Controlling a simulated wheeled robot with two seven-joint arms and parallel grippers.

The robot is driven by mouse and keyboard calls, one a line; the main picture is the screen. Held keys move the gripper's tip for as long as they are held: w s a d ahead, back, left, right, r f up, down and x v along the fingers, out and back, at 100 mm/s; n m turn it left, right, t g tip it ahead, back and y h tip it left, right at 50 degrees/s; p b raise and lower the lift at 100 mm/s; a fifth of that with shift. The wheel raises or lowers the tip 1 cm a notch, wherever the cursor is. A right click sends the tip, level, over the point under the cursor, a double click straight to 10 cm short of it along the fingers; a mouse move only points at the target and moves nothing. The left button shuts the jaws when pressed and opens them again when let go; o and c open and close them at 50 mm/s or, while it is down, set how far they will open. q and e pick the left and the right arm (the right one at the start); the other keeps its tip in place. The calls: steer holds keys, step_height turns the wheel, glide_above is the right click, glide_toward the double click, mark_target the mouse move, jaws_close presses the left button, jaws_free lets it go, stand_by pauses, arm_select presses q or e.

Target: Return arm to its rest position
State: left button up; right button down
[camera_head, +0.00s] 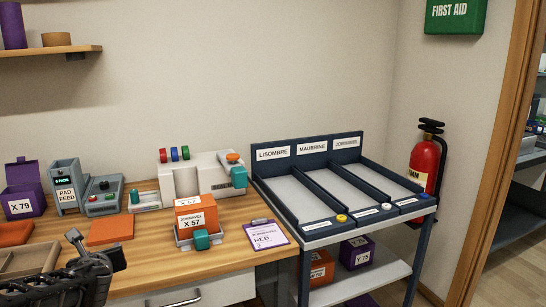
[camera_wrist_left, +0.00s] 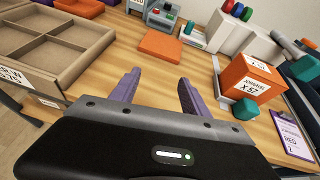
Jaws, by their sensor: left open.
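My left gripper (camera_head: 95,250) is at the lower left of the head view, over the wooden table (camera_head: 150,262). In the left wrist view its two purple fingers (camera_wrist_left: 153,92) are spread apart with only bare tabletop between them. It is open and empty. An orange box (camera_head: 196,217) marked X 57 stands on a small grey stand to the right of the gripper, apart from it. The box also shows at the right of the left wrist view (camera_wrist_left: 247,78). My right gripper is not in view.
An open cardboard tray (camera_wrist_left: 55,42) lies left of the gripper. An orange pad (camera_head: 110,229), a white press (camera_head: 185,178) and a clipboard (camera_head: 266,234) are on the table. A three-lane rack (camera_head: 320,222) stands at the right, before a fire extinguisher (camera_head: 424,165).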

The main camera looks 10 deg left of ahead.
arm_select(q)
steer(key=f, duration=0.1)
steer(key=n, duration=0.1)
steer(key=f+n+h, duration=0.1)
steer(key=shift+w+d+f, duration=0.3)
steer(key=shift+w+d, duration=0.05)
steer(key=shift+d, duration=0.05)
steer(key=s+d+f+n+g+h+p, duration=0.25)
steer(key=d+f+n+h, duration=0.25)
steer(key=d+f+n, duration=0.7)
steer(key=s+d+f+n+g+h+p, duration=0.2)
steer(key=s+d+f+n+h, duration=0.45)
steer(key=d, duration=0.95)
steer(key=s+d+f+n+g+p, duration=0.3)
steer(key=s+d+f+n, duration=0.2)
steer(key=s, duration=0.5)
steer(key=s+d+f+n+g+p, duration=0.3)
steer(key=s+d+f, duration=0.4)
steer(key=s, duration=0.3)
steer(key=shift+f+n+y, duration=0.35)
steer(key=shift+f+n, duration=0.25)
steer(key=shift+n, duration=0.25)
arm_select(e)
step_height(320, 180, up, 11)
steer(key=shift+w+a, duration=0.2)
arm_select(q)
steer(key=shift+a, duration=0.2)
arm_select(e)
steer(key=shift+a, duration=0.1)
